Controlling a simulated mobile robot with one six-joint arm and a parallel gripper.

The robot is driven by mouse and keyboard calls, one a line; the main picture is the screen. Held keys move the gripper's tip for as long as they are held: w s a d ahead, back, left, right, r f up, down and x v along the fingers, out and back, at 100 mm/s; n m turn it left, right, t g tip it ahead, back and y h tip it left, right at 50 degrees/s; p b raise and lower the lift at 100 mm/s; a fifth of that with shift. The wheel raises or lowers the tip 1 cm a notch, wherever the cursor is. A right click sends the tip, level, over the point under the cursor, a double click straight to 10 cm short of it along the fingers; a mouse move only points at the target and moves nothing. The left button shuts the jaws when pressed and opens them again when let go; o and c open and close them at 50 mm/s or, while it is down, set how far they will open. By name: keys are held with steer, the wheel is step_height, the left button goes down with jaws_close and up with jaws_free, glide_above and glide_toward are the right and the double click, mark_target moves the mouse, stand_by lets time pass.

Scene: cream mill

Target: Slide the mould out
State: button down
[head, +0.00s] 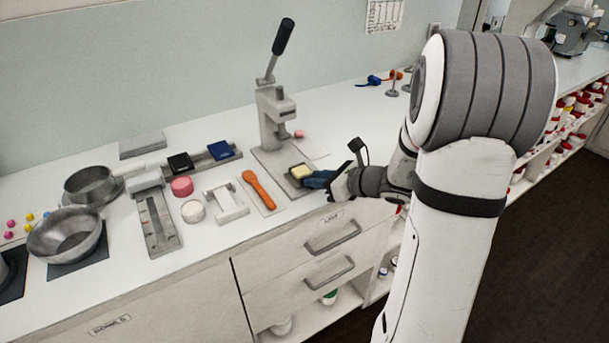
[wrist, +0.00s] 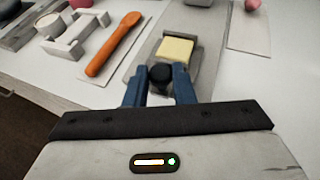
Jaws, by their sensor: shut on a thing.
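The mould (wrist: 189,69) is a small grey block with a pale yellow square mass (wrist: 176,49) in its top and a round black knob (wrist: 161,73) at its near side. In the head view the yellow mass (head: 300,171) shows at the front part of the press's base plate, forward of the column. The grey hand press (head: 274,118) stands behind it with its black-gripped lever raised. My gripper (wrist: 160,80) has its blue fingers shut on the knob, one on each side. In the head view my gripper (head: 318,180) reaches in from the right.
An orange spoon (head: 259,190) lies on a pale board left of the press. A white stand (head: 225,203), pink and white discs and metal pans stand further left. A pink piece (head: 299,133) lies on a sheet behind.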

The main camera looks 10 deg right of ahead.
steer(key=shift+s+d, duration=0.2)
steer(key=shift+s, duration=0.4)
steer(key=shift+s+f, duration=0.1)
steer(key=shift+f, duration=0.05)
steer(key=c, duration=1.6)
jaws_free()
steer(key=shift+s, duration=0.1)
steer(key=shift+o, duration=0.3)
steer(key=shift+s+d, duration=0.1)
steer(key=v, duration=0.7)
steer(key=shift+s+d+r, duration=0.15)
steer(key=shift+s+r, duration=0.1)
steer(key=shift+r, duration=0.05)
